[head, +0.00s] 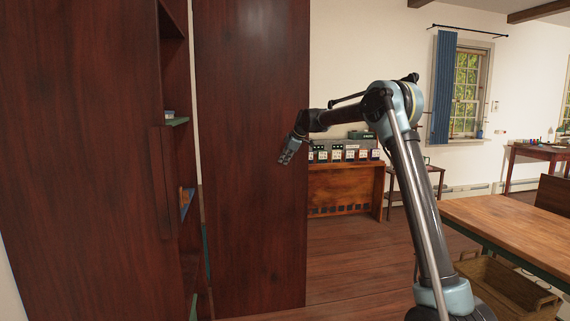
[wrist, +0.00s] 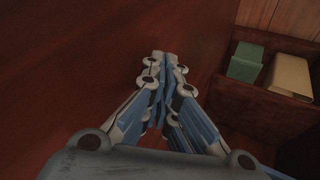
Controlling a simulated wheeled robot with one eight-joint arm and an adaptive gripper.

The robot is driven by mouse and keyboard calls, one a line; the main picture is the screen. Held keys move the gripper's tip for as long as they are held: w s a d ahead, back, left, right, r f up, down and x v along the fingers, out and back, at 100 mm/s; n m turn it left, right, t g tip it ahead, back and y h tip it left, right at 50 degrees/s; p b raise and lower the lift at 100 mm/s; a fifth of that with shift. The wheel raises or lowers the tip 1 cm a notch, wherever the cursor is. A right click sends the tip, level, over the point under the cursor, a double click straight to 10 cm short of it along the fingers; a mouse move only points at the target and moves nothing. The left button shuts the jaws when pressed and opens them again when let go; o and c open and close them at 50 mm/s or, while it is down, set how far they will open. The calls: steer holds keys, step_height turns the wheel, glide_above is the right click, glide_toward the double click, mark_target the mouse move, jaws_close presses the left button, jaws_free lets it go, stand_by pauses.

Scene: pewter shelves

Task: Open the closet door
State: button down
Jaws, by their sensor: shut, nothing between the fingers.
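The closet is dark red-brown wood. A tall closet door (head: 240,150) stands swung out on the right, with shelves showing in the gap on its left. Another tall wooden panel (head: 80,150) fills the left of the head view. My gripper (head: 283,160) is shut and empty, in front of the door's right part in the head view. In the wrist view my gripper's fingertips (wrist: 164,58) are together, close to a dark wood surface (wrist: 70,70) on the left. I cannot tell whether they touch it.
Inside the closet are small shelves (head: 178,121) with items. In the wrist view a compartment holds a green box (wrist: 245,62) and a tan box (wrist: 290,76). A wooden table (head: 510,225) stands at right, with a basket below. Floor shows between the door and the table.

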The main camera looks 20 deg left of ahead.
steer(key=shift+a, duration=0.15)
stand_by(0.4)
steer(key=s+d+r, duration=0.6)
steer(key=d+r, duration=0.2)
steer(key=s+d+f+m+h, duration=0.1)
steer(key=s+d+f+m, duration=0.15)
steer(key=s+d, duration=0.6)
steer(key=s+d+f+m+h, duration=0.15)
steer(key=s+d+m, duration=0.35)
steer(key=d, duration=0.6)
steer(key=s+d+f+m+h, duration=0.1)
steer(key=s+d+f+m, duration=0.15)
steer(key=s+d, duration=0.7)
steer(key=s+d+f+m+h, duration=0.1)
steer(key=s+d+f+m, duration=0.2)
steer(key=s+d+f, duration=0.2)
steer(key=s+d+f+m+g, duration=0.1)
steer(key=s+d+f+m, duration=0.2)
steer(key=s+d+f, duration=0.3)
steer(key=s+d+f+m+h, duration=0.1)
steer(key=s+d+f+m, duration=0.3)
steer(key=s+f, duration=0.9)
steer(key=s+d, duration=0.2)
steer(key=s, duration=0.2)
steer(key=shift+s+d+f+g+h, duration=0.15)
steer(key=shift+s+g+h, duration=0.2)
steer(key=shift+s+g, duration=0.05)
